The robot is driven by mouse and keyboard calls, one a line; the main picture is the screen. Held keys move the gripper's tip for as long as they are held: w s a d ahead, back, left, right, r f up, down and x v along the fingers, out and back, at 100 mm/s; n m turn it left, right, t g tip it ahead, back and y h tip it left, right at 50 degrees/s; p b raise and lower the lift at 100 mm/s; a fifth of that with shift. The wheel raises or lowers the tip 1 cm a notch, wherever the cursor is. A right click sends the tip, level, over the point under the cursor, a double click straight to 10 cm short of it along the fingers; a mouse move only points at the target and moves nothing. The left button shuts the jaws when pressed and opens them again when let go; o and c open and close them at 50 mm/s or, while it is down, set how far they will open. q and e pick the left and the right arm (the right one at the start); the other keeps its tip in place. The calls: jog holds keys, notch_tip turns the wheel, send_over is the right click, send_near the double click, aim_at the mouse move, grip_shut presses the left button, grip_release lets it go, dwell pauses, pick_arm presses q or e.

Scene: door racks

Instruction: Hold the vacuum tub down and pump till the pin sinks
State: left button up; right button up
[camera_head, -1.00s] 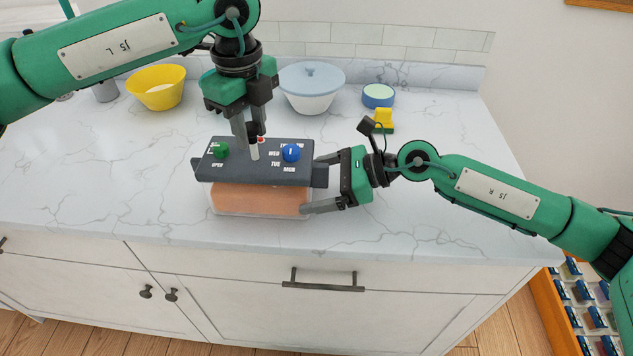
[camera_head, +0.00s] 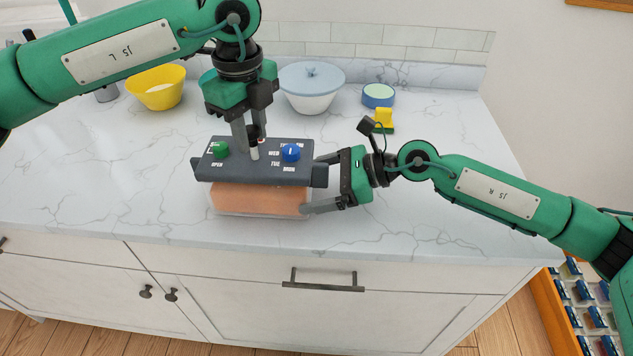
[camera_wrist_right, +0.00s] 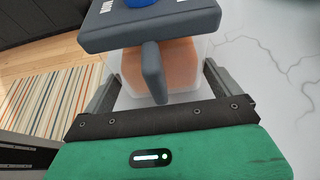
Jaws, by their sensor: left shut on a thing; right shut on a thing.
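The vacuum tub (camera_head: 258,201) is a clear box with orange contents, standing on the counter. Its dark grey lid (camera_head: 230,175) carries a green knob (camera_head: 220,151) marked OPEN and a blue dial (camera_head: 291,152) with day labels. My left gripper (camera_head: 250,147) points down at the middle of the lid, shut on the small pump handle, which its fingers mostly hide. The pin cannot be made out clearly. My right gripper (camera_head: 310,184) is shut on the tub's right end; in the right wrist view its fingers flank the clear tub (camera_wrist_right: 183,75) below the lid.
The counter (camera_head: 420,200) is clear to the right and left.

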pick_arm(q)
jog(key=shift+r, duration=0.5)
jog(key=shift+f, duration=1.7)
jog(key=o, duration=1)
jog(key=shift+f, duration=0.1)
jog(key=shift+r, duration=3.55)
